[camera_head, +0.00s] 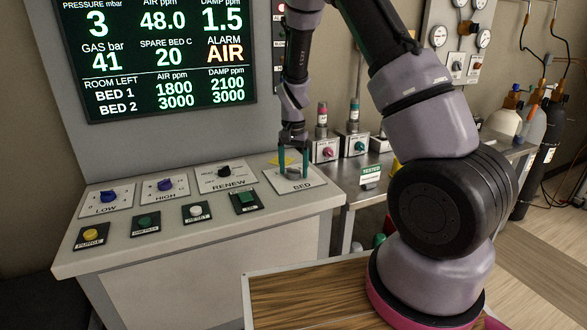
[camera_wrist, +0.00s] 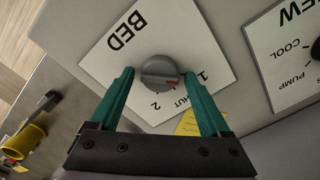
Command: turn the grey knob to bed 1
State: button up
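The grey knob (camera_wrist: 160,71) sits on the white BED plate (camera_wrist: 120,65), which is on the console top. In the wrist view its red mark points right and slightly down, near the 1 side. The labels are 1 at right, SHUT partly hidden by a finger, and 2 below. My gripper (camera_wrist: 159,75) is open, with its teal fingers on either side of the knob. Small gaps seem to show; contact cannot be told for sure. In the head view the knob (camera_head: 293,172) is between the fingertips (camera_head: 293,168), with my gripper pointing down.
The RENEW plate (camera_head: 225,177) with a black knob is beside the BED plate. Blue knobs and several push buttons share the console. A yellow note (camera_wrist: 188,123) lies by the BED plate. The screen (camera_head: 155,55) reads ALARM AIR. A steel bench (camera_head: 365,190) is at right.

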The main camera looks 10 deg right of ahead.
jog(key=shift+r, duration=0.1)
notch_tip(320, 180, up, 11)
dwell(0.7)
notch_tip(320, 180, up, 9)
jog(key=t+y, duration=0.1)
send_over(294, 170)
jog(key=s+d, duration=0.2)
jog(key=s, duration=0.2)
jog(key=s+d+r+n+t+y, duration=0.1)
jog(key=s+d+r+t, duration=0.1)
jog(key=s+r, duration=0.5)
jog(key=s+d+r+n+t, duration=0.1)
jog(key=s+r+t, duration=0.3)
jog(key=s, duration=1)
notch_tip(294, 170, up, 3)
jog(key=shift+d+f, duration=0.15)
jog(key=shift+d, duration=0.4)
